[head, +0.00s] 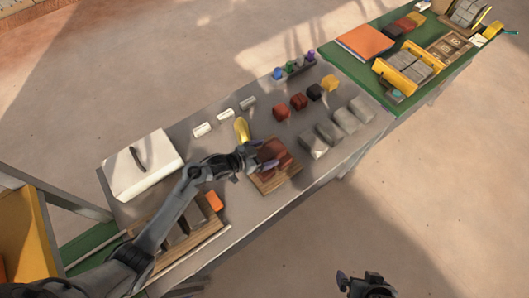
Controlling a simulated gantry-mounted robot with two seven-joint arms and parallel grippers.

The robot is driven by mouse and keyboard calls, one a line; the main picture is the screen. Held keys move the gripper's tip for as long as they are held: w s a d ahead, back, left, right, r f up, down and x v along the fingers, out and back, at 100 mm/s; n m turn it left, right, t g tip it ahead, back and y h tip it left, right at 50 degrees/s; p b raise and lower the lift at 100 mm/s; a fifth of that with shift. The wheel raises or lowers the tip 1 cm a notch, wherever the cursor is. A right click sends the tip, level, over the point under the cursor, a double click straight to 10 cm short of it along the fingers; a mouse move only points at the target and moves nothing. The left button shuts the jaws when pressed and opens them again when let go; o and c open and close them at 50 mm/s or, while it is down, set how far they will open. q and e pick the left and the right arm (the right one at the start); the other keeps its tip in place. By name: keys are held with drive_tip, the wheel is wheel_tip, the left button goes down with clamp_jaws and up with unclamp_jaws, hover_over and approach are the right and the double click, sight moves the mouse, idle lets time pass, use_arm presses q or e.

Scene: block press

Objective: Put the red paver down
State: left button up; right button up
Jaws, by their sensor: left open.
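A red paver (278,151) rests on a wooden board (288,177) in the middle of the grey table. My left gripper (266,156) reaches in from the left and is open at the paver's left side. The gripper partly hides the paver, and I cannot tell whether a finger touches it. Part of my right gripper (368,284) shows at the bottom edge, over the floor and away from the table; its fingers are not clear.
Two more red blocks (281,112), a black block (314,92) and a yellow block (329,83) stand farther back. Several grey blocks (345,121) line the right edge. A yellow item (242,129) lies behind the board. A white box (143,165) sits at left.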

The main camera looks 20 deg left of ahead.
use_arm(q)
drive_tip(key=shift+r, duration=0.45)
drive_tip(key=v, duration=0.3)
drive_tip(key=shift+s+a+r+p, duration=0.1)
drive_tip(key=shift+s+a+p, duration=0.1)
drive_tip(key=shift+p, duration=0.1)
drive_tip(key=shift+s+r, duration=0.15)
drive_tip(key=shift+r, duration=0.1)
